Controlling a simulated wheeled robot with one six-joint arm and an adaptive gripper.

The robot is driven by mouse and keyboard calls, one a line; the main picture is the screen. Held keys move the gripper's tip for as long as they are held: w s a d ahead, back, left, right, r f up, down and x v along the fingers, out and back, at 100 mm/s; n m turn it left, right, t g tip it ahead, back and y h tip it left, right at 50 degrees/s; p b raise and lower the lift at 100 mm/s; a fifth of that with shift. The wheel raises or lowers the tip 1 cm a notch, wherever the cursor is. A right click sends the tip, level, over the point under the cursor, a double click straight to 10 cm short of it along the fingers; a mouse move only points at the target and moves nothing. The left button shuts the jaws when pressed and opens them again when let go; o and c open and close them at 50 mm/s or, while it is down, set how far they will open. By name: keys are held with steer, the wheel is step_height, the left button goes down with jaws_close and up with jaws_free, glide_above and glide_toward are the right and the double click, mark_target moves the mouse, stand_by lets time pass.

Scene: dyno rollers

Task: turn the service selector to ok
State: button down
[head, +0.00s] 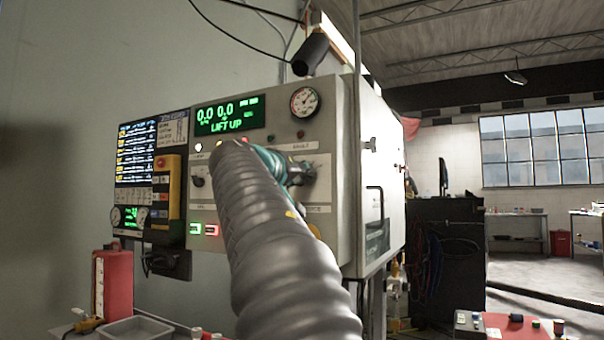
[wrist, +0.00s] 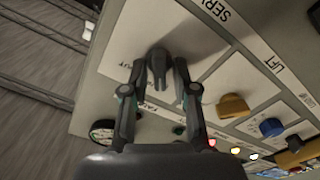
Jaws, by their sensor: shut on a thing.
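The service selector (wrist: 157,66) is a dark knob on a pale square plate of the grey cabinet. A label reading "SERV", cut off by the frame, runs along that plate's edge in the wrist view. My gripper (wrist: 160,72) is shut on the knob, one finger on each side. The knob's narrow end points toward the bottom of the wrist picture. The plate's small position words are too blurred to read surely. In the head view, my gripper (head: 306,172) is at the panel's right plate, and my arm hides much of the panel's middle.
A round gauge (head: 304,101) and a green display (head: 230,115) reading "LIFT UP" are above. Another dark knob (head: 198,181) is on the left plate. Yellow (wrist: 232,106) and blue (wrist: 271,127) controls sit near my gripper in the wrist view. A red container (head: 116,283) stands lower left.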

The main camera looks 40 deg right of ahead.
steer(key=shift+n, duration=0.7)
steer(key=c, duration=1.2)
jaws_free()
steer(key=shift+a, duration=0.15)
steer(key=v, duration=1.1)
steer(key=shift+s+a, duration=0.15)
steer(key=shift+a, duration=0.2)
